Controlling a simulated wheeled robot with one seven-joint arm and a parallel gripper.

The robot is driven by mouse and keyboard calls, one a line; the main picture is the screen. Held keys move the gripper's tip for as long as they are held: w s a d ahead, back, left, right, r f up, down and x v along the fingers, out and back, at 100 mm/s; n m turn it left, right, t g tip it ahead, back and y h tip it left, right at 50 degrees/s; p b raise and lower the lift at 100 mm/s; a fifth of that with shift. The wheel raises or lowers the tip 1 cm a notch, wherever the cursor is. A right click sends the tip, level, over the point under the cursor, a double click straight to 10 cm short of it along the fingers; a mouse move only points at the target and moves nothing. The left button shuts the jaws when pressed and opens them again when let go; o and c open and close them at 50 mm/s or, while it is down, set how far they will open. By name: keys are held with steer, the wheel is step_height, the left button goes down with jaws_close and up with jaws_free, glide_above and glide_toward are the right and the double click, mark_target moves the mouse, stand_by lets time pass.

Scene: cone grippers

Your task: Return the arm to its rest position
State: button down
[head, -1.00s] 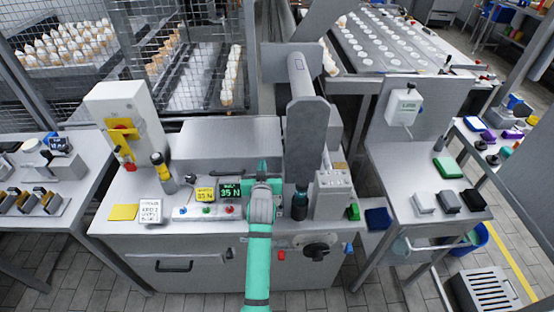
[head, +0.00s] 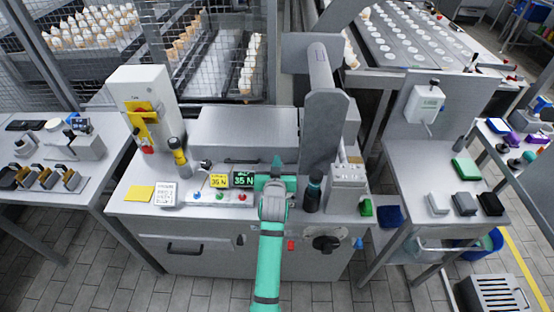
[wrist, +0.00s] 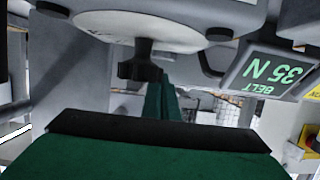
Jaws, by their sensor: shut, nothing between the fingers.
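My green arm reaches up from the bottom of the head view over the grey machine's control ledge (head: 130,207). My gripper (head: 277,162) is mostly hidden behind its own wrist there, just right of the green-lit 35 N display (head: 243,180). In the wrist view my gripper (wrist: 162,100) has its two green fingers together, with nothing seen between them. A dark knob-like part (wrist: 141,62) under a pale disc (wrist: 140,28) appears close behind the fingertips; I cannot tell whether they touch. The BELT 35 N display (wrist: 268,73) is upside down at the right.
A dark bottle-like cylinder (head: 313,192) and a grey block (head: 347,187) stand right of my wrist. A tall grey upright (head: 322,130) rises behind them. A white control box (head: 147,105) stands at left. Side tables flank the machine; tiled floor lies in front.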

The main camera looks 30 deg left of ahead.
steer(key=v, duration=0.8)
steer(key=shift+s, duration=0.2)
